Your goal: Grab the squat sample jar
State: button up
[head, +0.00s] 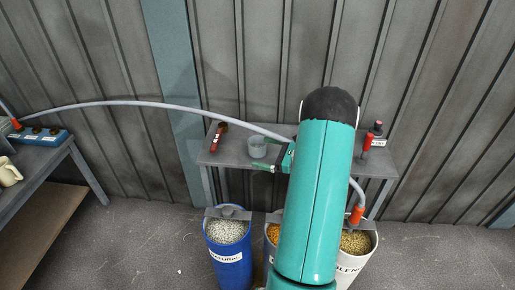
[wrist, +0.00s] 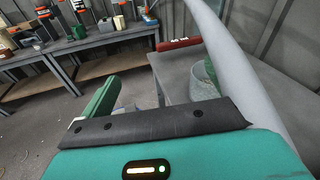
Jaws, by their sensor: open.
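The squat sample jar (head: 258,147) is a short, wide, grey, see-through jar standing upright on the grey bench. My gripper (head: 266,155) is open at the jar's right side, with a green finger reaching along its near side. In the wrist view the jar (wrist: 199,82) shows at the right, partly hidden by one green finger and the dark gripper edge. I cannot tell whether the right finger touches the jar.
A dark red labelled tube (head: 217,137) lies left of the jar. A red-topped tool (head: 367,141) and a dark bottle (head: 377,128) stand at the bench's right. Below are a blue pellet bin (head: 229,268) and a white one (head: 351,265). A grey hose (head: 150,103) arches across.

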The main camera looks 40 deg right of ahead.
aim_at(266, 149)
jog(key=s+d+f+m+h, duration=0.1)
jog(key=d, duration=0.1)
jog(key=s+d+f+m+t+h, duration=0.1)
jog(key=d+f, duration=0.1)
jog(key=s+d+f+m+t+h, duration=0.1)
jog(key=s+d+f+m, duration=0.1)
jog(key=d, duration=0.1)
jog(key=shift+s+f, duration=0.1)
jog(key=shift+d+f, duration=0.1)
jog(key=shift+d, duration=0.1)
jog(key=w, duration=0.5)
jog(key=w+a, duration=0.1)
jog(key=w, duration=0.1)
jog(key=shift+w, duration=0.25)
jog(key=shift+w+a, duration=0.15)
jog(key=shift+w, duration=1.35)
jog(key=shift+w+a, duration=0.15)
jog(key=shift+w, duration=1.35)
jog(key=c, duration=1.1)
